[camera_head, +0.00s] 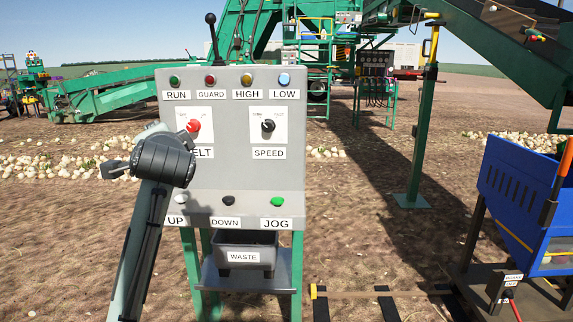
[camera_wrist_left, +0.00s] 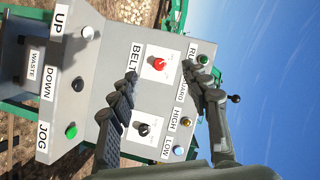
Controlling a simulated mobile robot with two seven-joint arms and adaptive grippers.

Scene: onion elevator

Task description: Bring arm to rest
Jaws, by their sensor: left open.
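My left arm comes in from the lower left in the head view, and its dark wrist end (camera_head: 163,160) is in front of the left side of the grey control panel (camera_head: 232,150). In the left wrist view my left gripper (camera_wrist_left: 165,72) is open, its two dark fingers spread with nothing between them. The red BELT knob (camera_wrist_left: 160,64) shows beyond the gap; I cannot tell the distance to it. The black SPEED knob (camera_wrist_left: 144,130) is also in that view. My right gripper is not in view.
The panel carries UP, DOWN (camera_head: 228,201) and JOG (camera_head: 278,201) buttons and a black lever (camera_head: 211,35) on top. A waste bin (camera_head: 245,251) sits below. A blue crate (camera_head: 525,195) stands right, a green post (camera_head: 424,140) behind.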

